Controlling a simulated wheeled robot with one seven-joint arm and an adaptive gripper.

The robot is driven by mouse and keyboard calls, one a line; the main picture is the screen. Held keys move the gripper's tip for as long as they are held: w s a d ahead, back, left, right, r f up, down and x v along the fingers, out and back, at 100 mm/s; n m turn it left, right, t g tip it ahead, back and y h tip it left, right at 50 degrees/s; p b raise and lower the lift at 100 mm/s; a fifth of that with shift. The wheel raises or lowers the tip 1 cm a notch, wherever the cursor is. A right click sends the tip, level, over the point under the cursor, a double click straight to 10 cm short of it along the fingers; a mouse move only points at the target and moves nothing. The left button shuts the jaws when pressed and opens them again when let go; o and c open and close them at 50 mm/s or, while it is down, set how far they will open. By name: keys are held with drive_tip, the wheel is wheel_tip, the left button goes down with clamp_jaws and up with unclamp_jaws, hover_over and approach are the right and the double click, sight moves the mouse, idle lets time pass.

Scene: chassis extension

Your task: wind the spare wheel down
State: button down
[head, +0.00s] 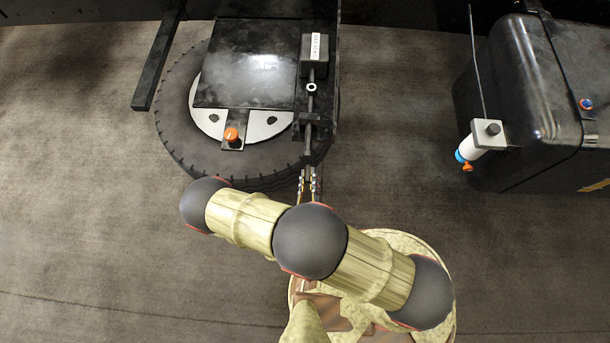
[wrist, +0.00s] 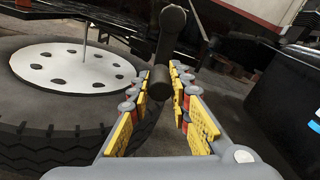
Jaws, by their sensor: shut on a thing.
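The spare wheel (head: 180,130) is a black tyre with a white disc, lying flat under a dark plate in the head view. In the wrist view its white disc (wrist: 75,68) has a ring of holes, and a thin line rises from its middle. A dark winch box (head: 314,48) with a shaft stands at the wheel's right edge. A dark crank handle (wrist: 160,84) hangs from a crank arm in the wrist view. My gripper (head: 308,172) is just in front of the shaft. In the wrist view my gripper (wrist: 160,98) is shut on the crank handle, its fingers on either side.
An orange knob (head: 231,135) sits on a bracket over the wheel. At the right stand a black tank (head: 545,100) and a white cylinder (head: 474,145) with blue and orange ends. A dark bar (head: 157,65) is at the left. The floor between wheel and tank is clear.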

drive_tip(key=shift+d+n, duration=0.35)
drive_tip(key=shift+n, duration=0.05)
drive_tip(key=shift+d, duration=0.1)
drive_tip(key=c, duration=1.6)
unclamp_jaws()
wheel_tip(320, 180, up, 10)
drive_tip(key=shift+r, duration=0.1)
drive_tip(key=shift+c, duration=0.2)
